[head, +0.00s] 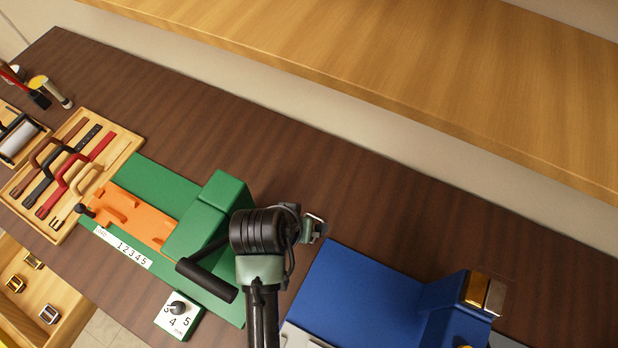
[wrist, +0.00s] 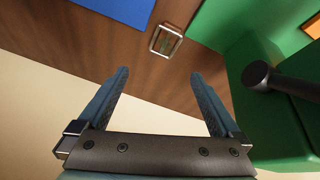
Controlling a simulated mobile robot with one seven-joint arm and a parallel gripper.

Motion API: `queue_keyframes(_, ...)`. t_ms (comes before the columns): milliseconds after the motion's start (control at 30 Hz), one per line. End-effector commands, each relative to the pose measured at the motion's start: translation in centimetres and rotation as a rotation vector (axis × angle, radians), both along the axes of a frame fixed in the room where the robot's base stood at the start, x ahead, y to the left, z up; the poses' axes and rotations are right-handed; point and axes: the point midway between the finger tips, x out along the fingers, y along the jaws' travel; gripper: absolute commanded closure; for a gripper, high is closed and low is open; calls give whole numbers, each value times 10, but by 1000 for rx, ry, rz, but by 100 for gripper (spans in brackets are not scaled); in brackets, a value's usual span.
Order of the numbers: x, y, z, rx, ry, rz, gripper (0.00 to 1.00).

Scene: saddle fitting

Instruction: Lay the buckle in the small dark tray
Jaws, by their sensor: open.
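A silver rectangular buckle (wrist: 154,40) lies on the dark wooden bench between the blue and green machines in the wrist view. What looks like its bright edge (head: 316,217) shows beside my gripper in the head view, partly covered. My gripper (wrist: 161,75) is open and empty. Its two fingers point toward the buckle, which sits past the fingertips, roughly centred between them and apart from both. In the head view my gripper (head: 305,231) is mostly hidden behind my wrist. I cannot make out the small dark tray in either view.
A green machine (head: 180,190) with an orange plate and black handle stands left of my arm. A blue machine (head: 360,295) stands to the right. A wooden tray of straps (head: 125,145) and a drawer with several buckles (head: 48,314) are far left. A shelf (head: 400,70) overhangs behind.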

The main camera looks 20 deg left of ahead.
Motion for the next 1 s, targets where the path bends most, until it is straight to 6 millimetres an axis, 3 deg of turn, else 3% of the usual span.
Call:
queue_keyframes(100,4,1,-1,86,1,-173,0)
queue_keyframes(267,5,1,1,137,8,-281,0)
queue_keyframes(700,30,1,-58,140,11,-290,0)
queue_keyframes(1000,35,1,-74,139,10,-289,0)
